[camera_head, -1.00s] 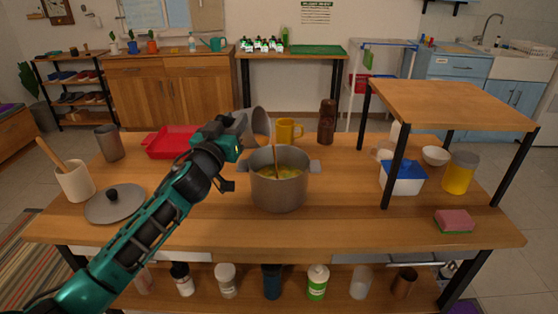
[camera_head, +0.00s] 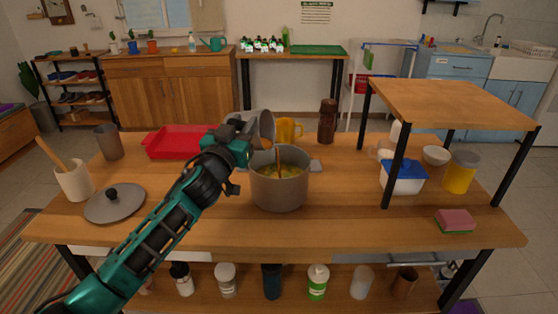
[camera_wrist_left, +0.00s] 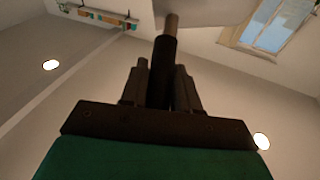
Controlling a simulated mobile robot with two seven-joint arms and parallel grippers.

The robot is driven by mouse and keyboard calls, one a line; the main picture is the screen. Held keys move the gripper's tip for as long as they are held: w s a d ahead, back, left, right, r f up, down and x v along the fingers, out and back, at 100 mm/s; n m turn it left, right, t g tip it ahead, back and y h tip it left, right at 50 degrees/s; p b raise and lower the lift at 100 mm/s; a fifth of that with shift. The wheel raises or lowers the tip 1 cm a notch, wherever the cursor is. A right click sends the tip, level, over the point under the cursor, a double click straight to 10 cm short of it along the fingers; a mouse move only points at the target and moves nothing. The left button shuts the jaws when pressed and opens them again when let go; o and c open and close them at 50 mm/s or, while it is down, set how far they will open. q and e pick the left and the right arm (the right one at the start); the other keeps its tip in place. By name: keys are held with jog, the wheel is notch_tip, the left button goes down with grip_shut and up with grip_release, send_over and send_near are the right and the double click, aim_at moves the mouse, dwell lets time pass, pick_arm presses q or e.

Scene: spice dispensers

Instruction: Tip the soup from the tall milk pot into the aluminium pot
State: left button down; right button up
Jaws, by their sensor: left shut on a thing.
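The tall milk pot (camera_head: 262,122) is grey metal and hangs steeply tilted above the left rear of the aluminium pot, its mouth toward it. Orange-brown soup runs from its rim in a narrow stream (camera_head: 278,157) into the aluminium pot. My left gripper (camera_head: 238,143) is shut on the milk pot's dark handle; the wrist view shows the fingers (camera_wrist_left: 160,85) around the handle (camera_wrist_left: 166,58) and part of the pale pot above. The aluminium pot (camera_head: 279,194) stands upright and open on the table, with yellowish soup inside. My right gripper is not in view.
A grey lid (camera_head: 120,207) and a crock (camera_head: 75,182) with a wooden spoon lie left. A red tray (camera_head: 172,150), a yellow mug (camera_head: 288,128) and a brown grinder (camera_head: 326,120) stand behind. A raised shelf (camera_head: 450,105) is at right. The front table area is clear.

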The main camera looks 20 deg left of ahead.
pick_arm(q)
jog(key=shift+d+m, duration=0.3)
jog(key=shift+d, duration=0.25)
jog(key=shift+d+r+m+h+p, duration=0.1)
jog(key=shift+d+m+h+p, duration=0.25)
jog(key=shift+d+m, duration=0.85)
dwell(0.3)
jog(key=shift+a, duration=0.1)
